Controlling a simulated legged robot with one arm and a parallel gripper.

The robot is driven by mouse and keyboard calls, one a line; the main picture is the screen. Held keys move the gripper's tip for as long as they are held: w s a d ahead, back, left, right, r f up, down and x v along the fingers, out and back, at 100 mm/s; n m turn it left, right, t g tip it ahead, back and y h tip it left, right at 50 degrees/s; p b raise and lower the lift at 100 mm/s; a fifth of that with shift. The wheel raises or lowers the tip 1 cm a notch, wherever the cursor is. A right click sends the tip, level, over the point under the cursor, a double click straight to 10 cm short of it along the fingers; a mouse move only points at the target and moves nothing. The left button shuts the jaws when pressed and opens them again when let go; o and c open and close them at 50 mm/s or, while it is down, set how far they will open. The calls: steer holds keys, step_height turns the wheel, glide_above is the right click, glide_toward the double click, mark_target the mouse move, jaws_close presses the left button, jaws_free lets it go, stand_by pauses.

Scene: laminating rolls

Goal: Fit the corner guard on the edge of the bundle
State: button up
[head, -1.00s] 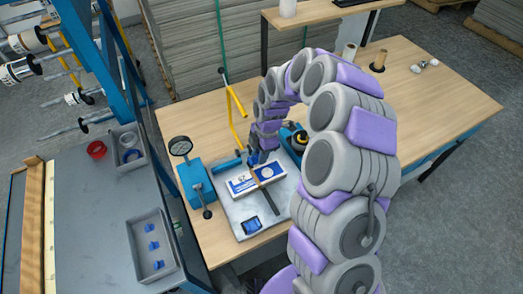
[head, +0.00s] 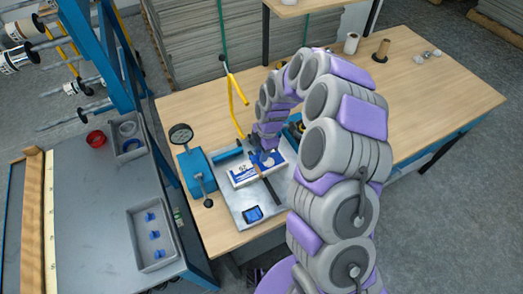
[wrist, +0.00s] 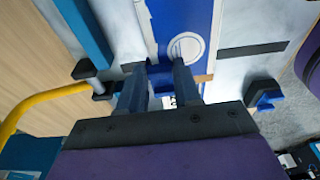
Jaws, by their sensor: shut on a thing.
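In the wrist view the blue bundle top (wrist: 185,18) with a white round label lies just beyond the fingers. My gripper (head: 264,157) is at the bundle's far edge in the head view. In the wrist view my gripper (wrist: 160,85) is shut on a small blue piece, the corner guard (wrist: 160,76), close to the bundle's edge. Whether the guard touches the bundle cannot be told.
A blue tool with a round dial (head: 180,135) stands left of the plate (head: 235,203). A yellow bent bar (head: 232,100) rises behind. A grey tray (head: 152,238) holds several blue pieces. The table's right side is mostly clear.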

steer(key=shift+s+f, duration=0.2)
steer(key=o, duration=0.8)
steer(key=shift+s+a+f, duration=0.1)
steer(key=shift+s+a, duration=0.05)
steer(key=shift+w+d+r+p, duration=0.3)
steer(key=shift+d+r+p, duration=0.2)
steer(key=shift+r, duration=2.45)
steer(key=shift+w+d+r+p, duration=0.3)
steer(key=shift+r+p, duration=0.3)
steer(key=shift+r, duration=2.3)
steer(key=shift+w+d+r+p, duration=0.25)
steer(key=shift+d+r+p, duration=0.3)
steer(key=shift+r, duration=2.4)
